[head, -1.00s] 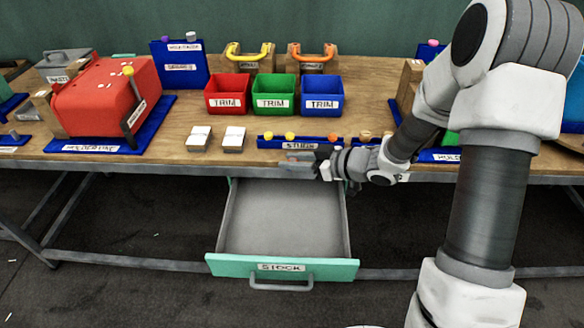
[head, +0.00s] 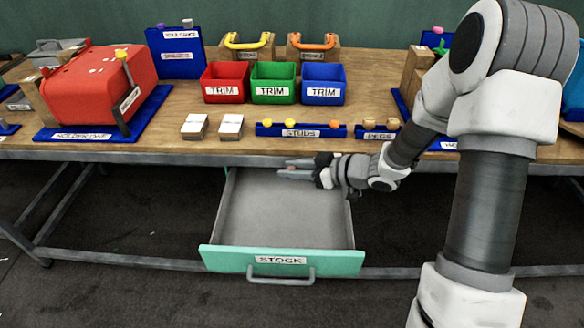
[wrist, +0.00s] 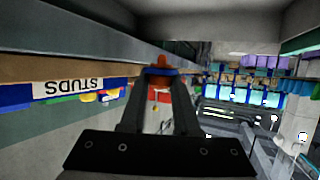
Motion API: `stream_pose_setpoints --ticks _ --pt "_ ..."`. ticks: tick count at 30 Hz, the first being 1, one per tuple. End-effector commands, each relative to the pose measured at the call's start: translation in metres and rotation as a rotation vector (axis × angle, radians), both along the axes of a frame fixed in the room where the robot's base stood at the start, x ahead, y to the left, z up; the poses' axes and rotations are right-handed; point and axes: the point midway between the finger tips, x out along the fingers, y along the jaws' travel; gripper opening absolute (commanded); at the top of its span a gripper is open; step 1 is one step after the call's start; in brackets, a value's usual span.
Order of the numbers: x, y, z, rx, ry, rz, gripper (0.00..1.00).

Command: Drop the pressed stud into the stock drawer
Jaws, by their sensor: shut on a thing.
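My gripper (head: 290,168) is shut on a small orange-red stud, seen between the fingertips in the wrist view (wrist: 161,68). In the head view only a bit of the stud (head: 291,171) shows. The stock drawer (head: 270,222) is pulled out below the bench, with a grey inside and a teal front marked STOCK. The visible part of its floor is bare. My gripper is over the back part of the drawer, close to the bench's front edge. How high it is above the drawer floor is hard to tell.
The bench's front edge (head: 130,157) runs just behind my gripper. Above it stand the blue STUDS rack (head: 262,131) with yellow and orange studs and the PEGS rack (head: 376,134).

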Motion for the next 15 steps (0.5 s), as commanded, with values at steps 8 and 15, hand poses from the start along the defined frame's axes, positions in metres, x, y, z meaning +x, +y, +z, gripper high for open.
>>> stream_pose_setpoints --ticks 8,15 --pt "0.0001 -0.0001 0.0008 0.000 0.000 0.000 0.51" --pt "0.0001 -0.0001 0.0008 0.000 0.000 0.000 0.65"
